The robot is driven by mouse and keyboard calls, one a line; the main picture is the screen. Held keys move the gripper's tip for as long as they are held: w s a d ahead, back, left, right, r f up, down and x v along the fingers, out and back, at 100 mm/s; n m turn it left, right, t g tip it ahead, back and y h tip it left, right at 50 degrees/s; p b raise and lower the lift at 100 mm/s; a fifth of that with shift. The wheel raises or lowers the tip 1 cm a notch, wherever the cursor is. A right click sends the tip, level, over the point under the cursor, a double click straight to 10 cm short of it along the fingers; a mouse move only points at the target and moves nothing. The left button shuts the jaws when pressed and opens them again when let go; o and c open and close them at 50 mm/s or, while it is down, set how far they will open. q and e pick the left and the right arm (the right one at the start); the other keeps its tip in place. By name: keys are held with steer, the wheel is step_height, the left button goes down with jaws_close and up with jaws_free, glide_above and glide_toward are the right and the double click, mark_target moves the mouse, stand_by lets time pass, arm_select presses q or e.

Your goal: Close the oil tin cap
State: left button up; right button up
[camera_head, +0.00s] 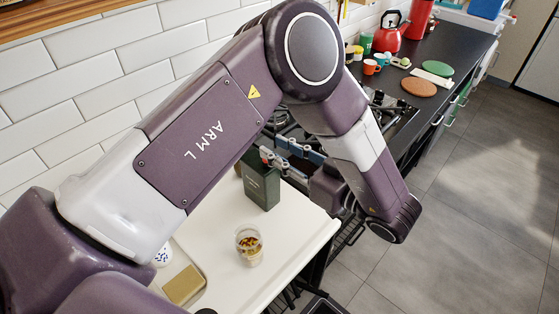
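The oil tin (261,186) is a dark green box-shaped can. It stands upright on the white counter, near the hob. A small red part, perhaps its cap, shows at the tin's top beside my gripper; whether it is open or closed is too small to tell. My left gripper (282,154), with blue-grey fingers, is at the top of the tin, reaching in from the right side of the picture. The finger gap and any contact with the cap are not clear. My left arm crosses the view in front. My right gripper is not in view.
A glass jar (250,246) stands on the white counter (215,228) in front of the tin. A board with a yellowish block (184,284) lies nearer. Behind are the hob (391,112), a red kettle (390,35) and cups. The floor at right is clear.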

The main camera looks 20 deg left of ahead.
arm_select(q)
steer(key=shift+r, duration=2.7)
